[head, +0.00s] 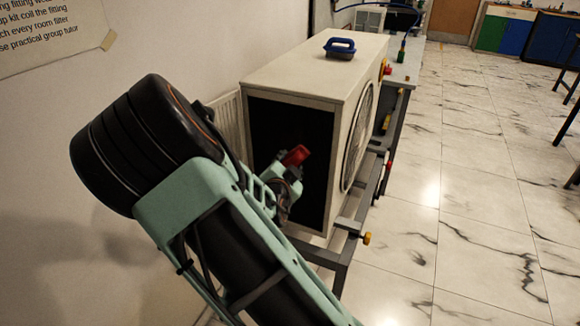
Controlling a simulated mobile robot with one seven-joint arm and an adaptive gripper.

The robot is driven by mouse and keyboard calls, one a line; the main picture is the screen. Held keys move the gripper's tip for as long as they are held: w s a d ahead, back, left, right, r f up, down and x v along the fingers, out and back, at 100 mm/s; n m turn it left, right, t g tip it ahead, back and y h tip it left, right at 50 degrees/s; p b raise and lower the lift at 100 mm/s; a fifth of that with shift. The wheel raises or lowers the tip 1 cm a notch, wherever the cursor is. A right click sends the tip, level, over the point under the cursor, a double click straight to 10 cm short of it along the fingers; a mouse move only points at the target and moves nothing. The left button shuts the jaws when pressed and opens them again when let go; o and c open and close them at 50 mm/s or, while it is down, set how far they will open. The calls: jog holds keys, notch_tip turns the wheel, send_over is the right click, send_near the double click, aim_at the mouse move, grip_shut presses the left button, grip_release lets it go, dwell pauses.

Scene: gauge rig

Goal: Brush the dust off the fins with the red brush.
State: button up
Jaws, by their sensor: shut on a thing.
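The pale outdoor unit (318,72) stands on a grey metal frame. Its near end has a dark panel (268,120), which looks like the finned side; single fins and dust are too dark to make out. My gripper (290,172) is in front of this panel and shut on the red brush (296,155). The red part of the brush points up and to the right. Its bristles do not show clearly, and I cannot tell whether they touch the fins. My arm hides the panel's lower left part.
A blue-handled tool (340,47) lies on top of the unit. The frame (343,255) has a yellow knob (367,238) sticking out at the right. A white ribbed radiator (228,118) is by the wall on the left. The tiled floor at right is clear.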

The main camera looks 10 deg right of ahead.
jog(key=shift+w+d+r+p, duration=0.1)
jog(key=shift+r+p, duration=1.15)
jog(key=shift+r, duration=0.9)
jog(key=shift+d+r+p, duration=0.1)
jog(key=shift+r+p, duration=1.1)
jog(key=shift+r, duration=0.95)
jog(key=shift+w+a, duration=0.5)
jog(key=shift+a, duration=0.35)
jog(key=shift+w+a+f, duration=0.1)
jog(key=shift+a, duration=0.05)
notch_tip(320, 180, down, 12)
jog(key=b, duration=1.1)
jog(key=shift+w+r, duration=0.1)
jog(key=shift+r, duration=0.1)
jog(key=shift+w+a+r, duration=0.1)
jog(key=shift+w+r, duration=0.05)
jog(key=shift+w+a+r+p, duration=0.1)
jog(key=shift+a+r+p, duration=0.15)
jog(key=shift+r+p, duration=0.35)
jog(key=shift+w+a+r+p, duration=0.1)
jog(key=shift+a+r+p, duration=0.25)
jog(key=shift+r, duration=0.3)
jog(key=shift+w+a+r+p, duration=0.1)
jog(key=shift+a+r+p, duration=0.05)
jog(key=shift+r+p, duration=0.45)
notch_tip(320, 180, up, 8)
jog(key=p, duration=0.5)
jog(key=shift+w+d+f, duration=0.1)
jog(key=shift+w+f, duration=0.05)
